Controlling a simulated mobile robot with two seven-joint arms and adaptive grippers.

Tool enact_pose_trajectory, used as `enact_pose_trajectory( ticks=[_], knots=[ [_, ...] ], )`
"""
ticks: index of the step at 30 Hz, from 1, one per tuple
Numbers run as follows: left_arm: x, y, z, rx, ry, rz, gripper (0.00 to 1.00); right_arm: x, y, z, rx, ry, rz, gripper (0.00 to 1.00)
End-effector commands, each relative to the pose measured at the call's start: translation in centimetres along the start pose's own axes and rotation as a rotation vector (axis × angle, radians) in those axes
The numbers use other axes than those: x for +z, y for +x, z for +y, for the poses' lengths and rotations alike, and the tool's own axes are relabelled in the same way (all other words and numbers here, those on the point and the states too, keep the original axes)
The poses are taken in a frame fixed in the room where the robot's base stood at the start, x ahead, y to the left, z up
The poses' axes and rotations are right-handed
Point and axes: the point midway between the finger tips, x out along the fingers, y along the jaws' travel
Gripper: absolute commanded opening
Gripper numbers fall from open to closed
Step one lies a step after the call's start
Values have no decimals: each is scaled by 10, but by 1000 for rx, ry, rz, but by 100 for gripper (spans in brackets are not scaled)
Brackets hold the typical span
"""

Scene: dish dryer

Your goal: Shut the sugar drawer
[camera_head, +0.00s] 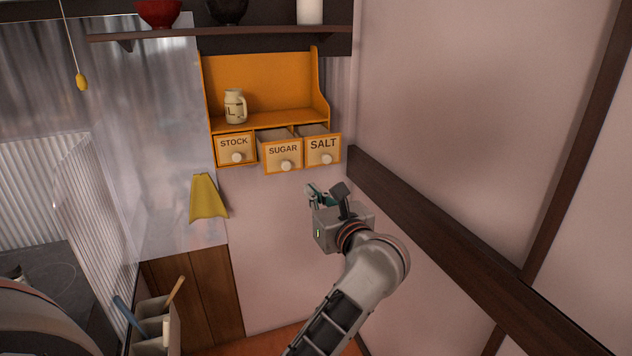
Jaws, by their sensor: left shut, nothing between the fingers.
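The sugar drawer (270,154) is the middle of three labelled drawers in an orange wall cabinet (262,82). It stands pulled out, its front forward of the cabinet and its open top showing. The salt drawer (323,156) at its right is also pulled out. The stock drawer (234,142) at its left looks closer to the cabinet. My left gripper (326,190) is below the salt drawer, to the lower right of the sugar drawer and apart from both in the picture. It is shut and empty. My right gripper is not in view.
A light jar (235,106) stands on the cabinet's shelf. A dark shelf (190,33) with bowls runs above. A yellow cloth (207,196) hangs to the lower left. A dark wooden rail (440,231) runs along the right wall. The wall below the drawers is clear.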

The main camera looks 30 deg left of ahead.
Motion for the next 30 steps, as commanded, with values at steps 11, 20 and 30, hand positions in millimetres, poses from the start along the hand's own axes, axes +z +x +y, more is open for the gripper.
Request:
enact_pose_trajectory(
  ticks=[11, 20, 30],
  knots=[
    [4, 72, 2, 5, 5, -9, 0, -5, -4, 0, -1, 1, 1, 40],
    [3, 118, 2, 3, 5, -7, 0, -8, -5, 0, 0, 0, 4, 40],
    [2, 129, 1, 2, 3, -4, 0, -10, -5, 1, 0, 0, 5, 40]
  ],
)
